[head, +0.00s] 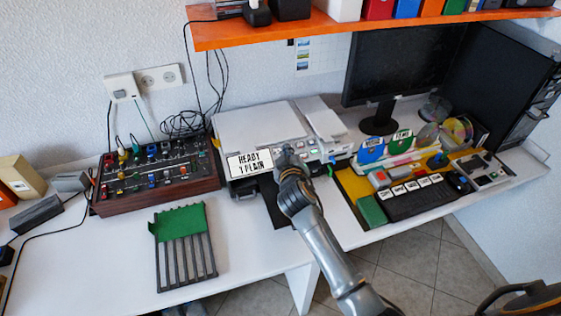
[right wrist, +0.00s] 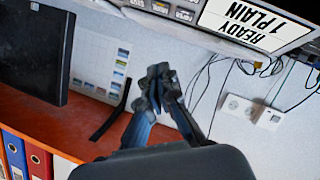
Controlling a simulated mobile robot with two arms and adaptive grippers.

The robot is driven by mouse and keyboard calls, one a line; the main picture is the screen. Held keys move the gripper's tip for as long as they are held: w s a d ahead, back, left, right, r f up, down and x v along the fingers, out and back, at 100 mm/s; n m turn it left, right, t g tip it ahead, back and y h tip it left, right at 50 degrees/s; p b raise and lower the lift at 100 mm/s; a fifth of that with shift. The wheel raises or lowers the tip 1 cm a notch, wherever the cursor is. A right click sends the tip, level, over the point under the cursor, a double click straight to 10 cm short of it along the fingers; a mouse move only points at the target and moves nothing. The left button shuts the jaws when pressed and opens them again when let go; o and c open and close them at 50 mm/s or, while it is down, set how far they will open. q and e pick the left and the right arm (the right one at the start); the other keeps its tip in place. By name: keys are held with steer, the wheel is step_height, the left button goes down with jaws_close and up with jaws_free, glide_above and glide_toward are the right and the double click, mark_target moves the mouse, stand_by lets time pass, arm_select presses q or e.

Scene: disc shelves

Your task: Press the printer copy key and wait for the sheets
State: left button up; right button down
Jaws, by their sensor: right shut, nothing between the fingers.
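The grey-white printer (head: 258,128) stands on the white desk, left of the monitor. Its tilted display (head: 249,163) reads "READY 1 PLAIN", and the same display shows upside down in the right wrist view (right wrist: 246,20). Small labelled keys (right wrist: 172,10) sit beside the display; their words are too small to read surely. My right gripper (head: 284,150) is at the printer's front, just right of the display, hiding part of the panel. In the right wrist view its fingertips (right wrist: 160,72) are together and empty. Whether they touch a key cannot be told. My left gripper is out of view.
A mixer box (head: 155,180) with cables stands left of the printer. A green-topped rack (head: 182,250) lies in front. The monitor (head: 402,65), discs and a keyboard (head: 415,198) are at the right. An orange shelf (head: 350,22) hangs above.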

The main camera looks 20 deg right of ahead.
steer(key=shift+f, duration=0.1)
steer(key=shift+w+a+f+b, duration=0.1)
steer(key=shift+w+f+b, duration=0.6)
steer(key=shift+f+b, duration=0.65)
steer(key=shift+w+d+f+b, duration=0.1)
steer(key=shift+w+f+b, duration=0.6)
steer(key=shift+f+b, duration=0.7)
steer(key=shift+w+a+f+b, duration=0.1)
steer(key=shift+w+f+b, duration=0.8)
steer(key=shift+b, duration=0.75)
steer(key=shift+s+f, duration=0.2)
steer(key=shift+w+f+b, duration=0.2)
steer(key=shift+f+b, duration=0.1)
steer(key=shift+b, duration=0.05)
steer(key=shift+w+f+b, duration=0.2)
steer(key=shift+f+b, duration=0.15)
steer(key=shift+b, duration=0.1)
steer(key=shift+s+r+p, duration=0.45)
steer(key=shift+r+p, duration=0.3)
steer(key=shift+p, duration=0.2)
